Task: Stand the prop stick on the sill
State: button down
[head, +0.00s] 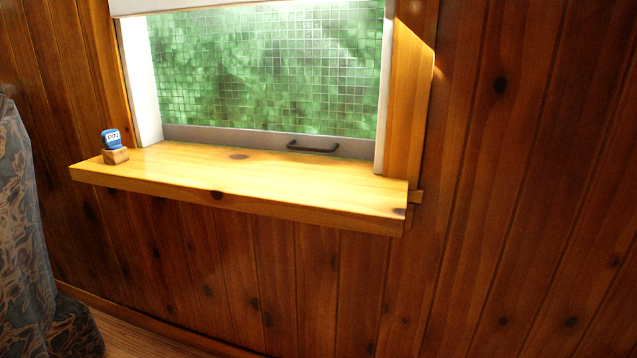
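The wooden sill (270,185) juts out below a window in a panelled wall. Its top is mostly bare. No prop stick is in view. My gripper is not in view either.
A small blue-topped object (111,138) on a wooden block (116,156) stands at the sill's left end. The window sash (235,140) has a dark handle (312,148) at its bottom rail. Green mosaic-like panes (260,65) fill the window. A patterned curtain or cloth (30,230) hangs at the left.

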aim_at(313, 188)
jog(key=i, duration=1.4)
jog(key=u, duration=0.05)
